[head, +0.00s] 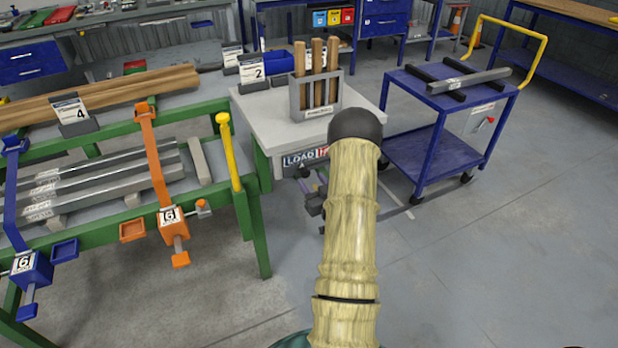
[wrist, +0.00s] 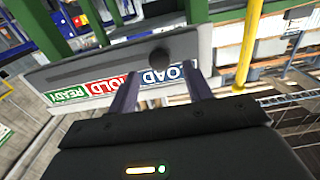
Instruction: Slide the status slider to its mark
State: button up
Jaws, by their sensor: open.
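The status slider's dark round knob (wrist: 160,57) is at the blue LOAD section (wrist: 165,75) of its panel, seen in the wrist view. Its dark slot runs left from the knob, along the red HOLD (wrist: 115,84) and green READY (wrist: 70,96) sections. My gripper (wrist: 160,90) is open, its two fingers appearing left and right of the knob with nothing between them. No contact with the knob shows. In the head view my gripper (head: 316,203) is below the front edge of the grey-topped stand, partly hidden by my arm, which also covers part of the label strip (head: 306,158).
A rack of wooden rods (head: 315,100) stands on the stand (head: 253,107). A yellow post (head: 229,152) and a green-framed table (head: 115,213) with metal bars are to the left. A blue cart (head: 436,150) is to the right. Open floor lies in front.

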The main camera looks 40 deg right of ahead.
aim_at(304, 171)
jog(key=shift+x, duration=1.45)
